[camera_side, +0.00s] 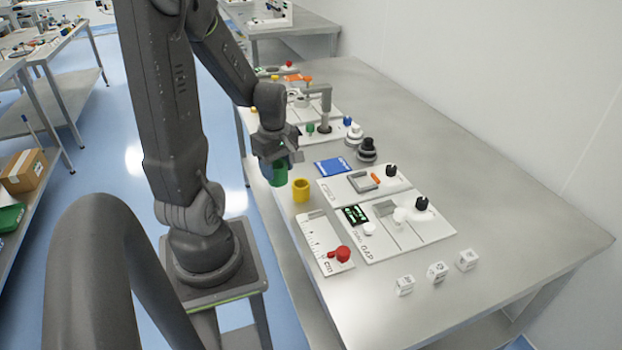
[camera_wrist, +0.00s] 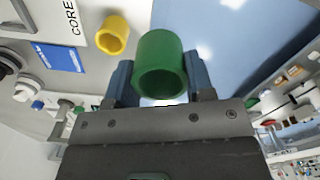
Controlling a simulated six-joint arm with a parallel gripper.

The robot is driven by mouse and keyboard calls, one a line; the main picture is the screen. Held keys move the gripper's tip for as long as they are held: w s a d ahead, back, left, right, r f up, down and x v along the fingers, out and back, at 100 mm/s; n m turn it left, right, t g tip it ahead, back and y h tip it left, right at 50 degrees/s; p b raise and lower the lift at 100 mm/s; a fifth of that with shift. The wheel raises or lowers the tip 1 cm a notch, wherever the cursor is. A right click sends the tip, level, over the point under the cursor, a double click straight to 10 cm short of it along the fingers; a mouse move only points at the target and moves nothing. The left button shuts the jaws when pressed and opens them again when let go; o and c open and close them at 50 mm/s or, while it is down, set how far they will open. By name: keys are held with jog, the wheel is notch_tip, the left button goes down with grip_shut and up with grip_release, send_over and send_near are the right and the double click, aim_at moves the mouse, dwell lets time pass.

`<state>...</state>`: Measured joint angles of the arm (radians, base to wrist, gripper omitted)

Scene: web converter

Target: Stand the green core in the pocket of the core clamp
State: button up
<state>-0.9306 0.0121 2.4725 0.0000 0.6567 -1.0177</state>
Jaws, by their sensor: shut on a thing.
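The green core (camera_side: 278,174) is a hollow cylinder held in my gripper (camera_side: 277,158), just off the table's left edge. In the wrist view the green core (camera_wrist: 160,63) sits between the two blue-grey fingers of my gripper (camera_wrist: 160,82), its open end facing the camera. The core clamp appears to be the white plate (camera_side: 340,188) with a grey block, an orange piece and a black knob, to the right of the gripper. A part of a plate lettered CORE (camera_wrist: 72,38) shows at the upper left of the wrist view. The inside of the pocket is not clear.
A yellow core (camera_side: 301,190) stands on the table between my gripper and the clamp plate. A blue card (camera_side: 333,166) lies behind it. A gauge plate (camera_side: 425,228) and a ruler plate with a red knob (camera_side: 318,242) lie nearer. The table's right side is clear.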

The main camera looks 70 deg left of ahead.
jog(key=w+a, duration=0.5)
jog(key=w, duration=0.3)
jog(key=w+a, duration=0.5)
jog(key=w, duration=0.4)
jog(key=w+d+f, duration=0.2)
jog(key=w, duration=0.1)
jog(key=w+d+f, duration=0.2)
jog(key=w, duration=0.1)
jog(key=w+d+f, duration=0.2)
jog(key=w, duration=0.1)
jog(key=shift+d+f, duration=0.15)
jog(key=shift+f, duration=0.05)
jog(key=shift+w+d+f, duration=0.15)
jog(key=shift+w+f, duration=0.15)
jog(key=shift+f, duration=1.85)
jog(key=shift+f, duration=0.2)
jog(key=o, duration=1)
